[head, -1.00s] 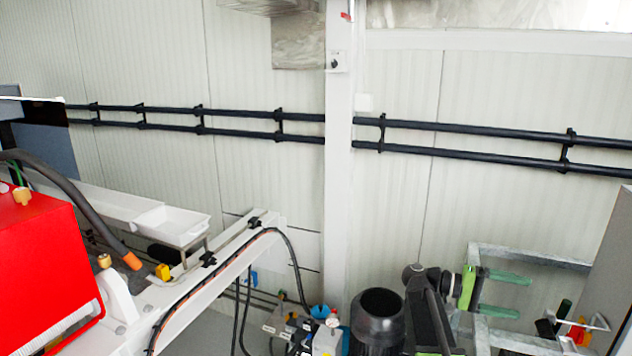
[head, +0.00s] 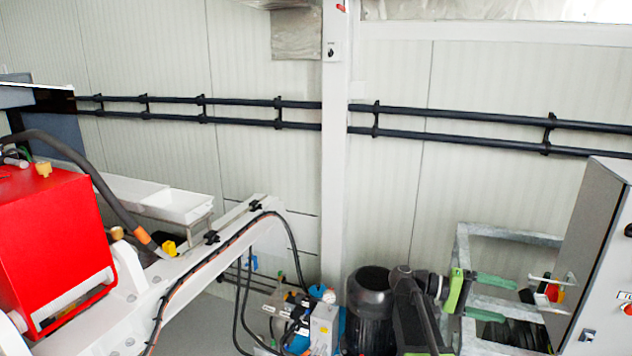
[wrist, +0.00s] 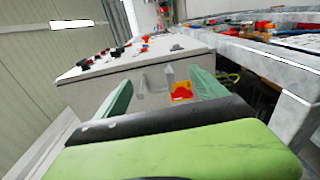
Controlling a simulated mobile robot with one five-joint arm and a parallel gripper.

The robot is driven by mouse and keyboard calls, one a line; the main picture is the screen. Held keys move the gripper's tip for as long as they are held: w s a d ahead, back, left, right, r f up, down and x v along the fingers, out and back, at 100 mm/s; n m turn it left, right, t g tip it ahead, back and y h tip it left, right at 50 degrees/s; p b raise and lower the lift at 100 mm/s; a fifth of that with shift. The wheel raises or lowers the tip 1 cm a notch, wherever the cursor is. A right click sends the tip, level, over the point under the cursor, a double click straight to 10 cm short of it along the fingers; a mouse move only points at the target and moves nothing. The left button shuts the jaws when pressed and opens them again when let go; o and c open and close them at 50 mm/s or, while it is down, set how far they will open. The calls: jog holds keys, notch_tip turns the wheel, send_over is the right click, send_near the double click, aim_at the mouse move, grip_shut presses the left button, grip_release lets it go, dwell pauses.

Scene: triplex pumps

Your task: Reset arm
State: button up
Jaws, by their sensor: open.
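My gripper (head: 492,297) shows at the lower right in the head view. Its two green fingers are apart with nothing between them, and they point right towards a grey cabinet (head: 598,255). In the wrist view my gripper (wrist: 160,92) also stands open. Beyond its fingers are the cabinet front (wrist: 85,95) and a red and yellow switch (wrist: 181,92). My black and green arm is partly cut off by the lower frame edge.
A red machine housing (head: 55,245) and a white beam (head: 190,265) fill the left. A black motor (head: 370,305) stands beside my arm. A galvanized frame (head: 462,245) is close to my gripper. Black pipes (head: 230,112) run along the wall.

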jog(key=s+a+f+n+t+y+b, duration=0.1)
jog(key=s+a+f+t+y+b, duration=0.25)
jog(key=f, duration=0.75)
jog(key=s+a+f+n+y+b, duration=0.15)
jog(key=a+f+y, duration=0.25)
jog(key=a+f, duration=0.45)
jog(key=a+f+t+y, duration=0.1)
jog(key=a+f+y, duration=0.3)
jog(key=a, duration=0.4)
jog(key=a+f+n+t+y, duration=0.1)
jog(key=a+f+y, duration=0.4)
jog(key=a, duration=0.3)
jog(key=shift+s+f+b, duration=0.15)
jog(key=shift+f+b, duration=0.1)
jog(key=shift+b, duration=0.2)
